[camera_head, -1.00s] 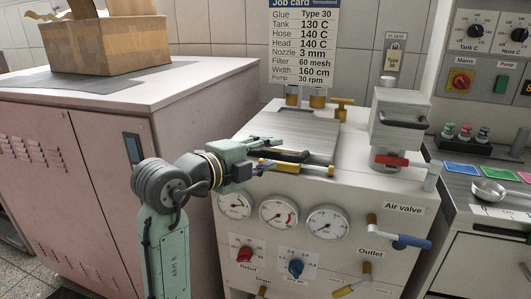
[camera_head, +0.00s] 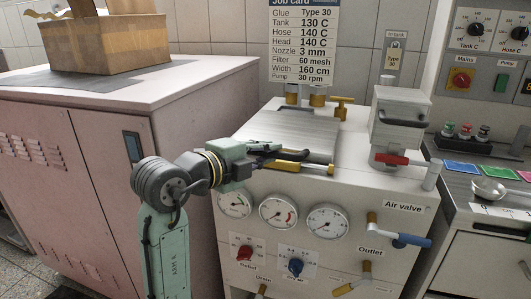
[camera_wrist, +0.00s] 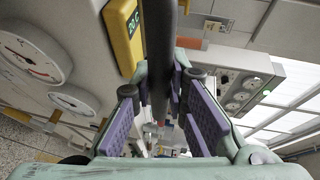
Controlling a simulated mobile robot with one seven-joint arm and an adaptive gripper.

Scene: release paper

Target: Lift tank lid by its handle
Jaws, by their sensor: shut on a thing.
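The tank lid (camera_head: 290,132) is a grey ribbed metal plate on top of the white glue tank unit. It appears to lie flat there. Its black bar handle (camera_head: 293,157) runs along the front edge. My gripper (camera_head: 270,149) is at the left part of the handle, with its fingers closed on it. In the wrist view the dark handle bar (camera_wrist: 160,45) runs between my purple-padded fingers (camera_wrist: 160,112). The fingers hide part of the handle in the head view.
A yellow bar (camera_head: 288,167) lies just below the handle. A grey box with a red-handled valve (camera_head: 390,159) stands right of the lid. Gauges (camera_head: 278,212) and the air valve (camera_head: 398,237) are on the front. A pink cabinet (camera_head: 60,140) stands left.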

